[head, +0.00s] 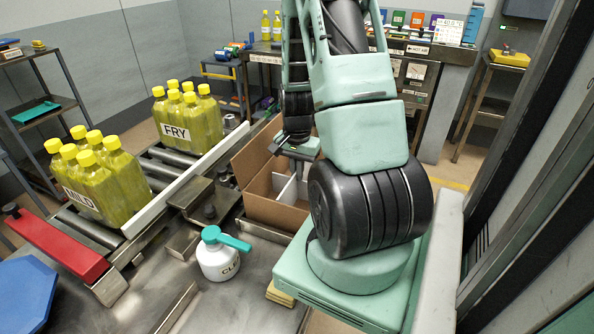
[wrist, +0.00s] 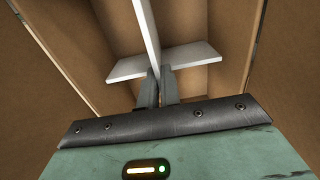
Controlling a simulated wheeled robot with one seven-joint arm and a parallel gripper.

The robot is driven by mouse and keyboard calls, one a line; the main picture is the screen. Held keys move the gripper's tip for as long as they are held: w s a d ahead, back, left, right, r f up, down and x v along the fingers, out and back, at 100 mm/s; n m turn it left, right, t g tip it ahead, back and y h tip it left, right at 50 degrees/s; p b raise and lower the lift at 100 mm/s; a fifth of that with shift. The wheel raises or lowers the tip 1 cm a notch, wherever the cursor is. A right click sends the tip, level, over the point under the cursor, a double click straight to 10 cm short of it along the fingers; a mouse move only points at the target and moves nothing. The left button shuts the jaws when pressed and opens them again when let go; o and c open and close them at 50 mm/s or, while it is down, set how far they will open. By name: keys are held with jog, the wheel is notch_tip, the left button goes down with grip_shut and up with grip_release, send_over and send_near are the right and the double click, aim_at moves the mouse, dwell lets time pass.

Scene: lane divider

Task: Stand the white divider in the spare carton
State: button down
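The open brown carton (head: 262,170) stands beside the roller line; its inner walls fill much of the wrist view (wrist: 65,50). The white divider (head: 291,190), made of crossing panels, is upright within the carton. In the wrist view the divider (wrist: 125,69) shows one panel running between my fingers and another crossing just beyond them. My gripper (wrist: 161,88) is closed on the panel, with a finger on each side. In the head view my gripper (head: 299,163) is over the carton, its fingertips mostly hidden. I cannot tell whether the divider's lower edge touches the carton floor.
Yellow bottle groups labelled FRY (head: 185,118) and MILD (head: 98,180) stand on the rollers at left. A white bottle with a teal top (head: 220,255) stands on the metal bench in front of the carton. A red bar (head: 55,245) lies at the left.

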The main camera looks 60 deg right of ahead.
jog(key=shift+f, duration=0.45)
jog(key=c, duration=1.5)
grip_release()
jog(key=shift+c, duration=0.2)
notch_tip(320, 180, up, 18)
jog(key=b, duration=0.1)
jog(key=shift+f, duration=0.25)
